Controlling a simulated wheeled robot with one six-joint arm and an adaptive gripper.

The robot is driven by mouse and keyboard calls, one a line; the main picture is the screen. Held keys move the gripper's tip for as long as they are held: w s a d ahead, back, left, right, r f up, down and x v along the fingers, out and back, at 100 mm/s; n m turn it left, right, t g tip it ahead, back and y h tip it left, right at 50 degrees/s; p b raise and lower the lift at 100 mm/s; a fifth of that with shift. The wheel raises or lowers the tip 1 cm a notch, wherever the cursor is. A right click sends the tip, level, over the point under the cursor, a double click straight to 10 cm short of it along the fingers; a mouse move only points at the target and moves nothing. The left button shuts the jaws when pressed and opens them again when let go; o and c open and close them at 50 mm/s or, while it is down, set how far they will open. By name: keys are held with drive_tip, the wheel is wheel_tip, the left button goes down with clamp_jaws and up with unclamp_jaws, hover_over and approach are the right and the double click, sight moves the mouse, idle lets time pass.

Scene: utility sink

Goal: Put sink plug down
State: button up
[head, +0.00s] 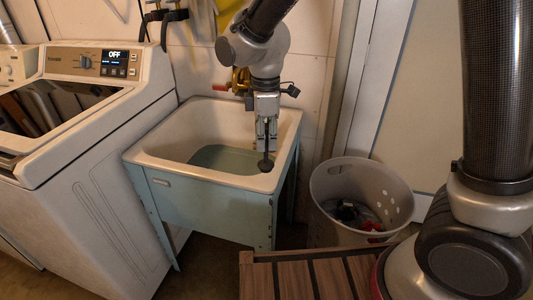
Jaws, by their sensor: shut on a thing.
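The sink plug (265,164) is a small dark round disc. It hangs below my gripper (266,147), which points straight down with its fingers shut on the plug's upper part. My gripper and the plug are over the right side of the utility sink (187,169), near its right front rim. The sink has a white basin inside and a pale blue-green outside, and greenish water seems to cover its bottom. I cannot tell how far the plug is above the rim. The drain is not visible.
A washing machine (95,148) stands close on the left. A grey perforated basket (362,195) with things inside is right of the sink. A slatted wooden surface (310,277) is in front. A faucet with a red handle (222,87) is behind my gripper.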

sight(266, 164)
drive_tip(key=shift+f, duration=1.85)
drive_tip(key=shift+f, duration=0.1)
drive_tip(key=shift+f, duration=0.4)
drive_tip(key=o, duration=1.1)
drive_tip(key=shift+c, duration=0.2)
wheel_tip(266, 164, up, 13)
drive_tip(key=shift+r, duration=0.1)
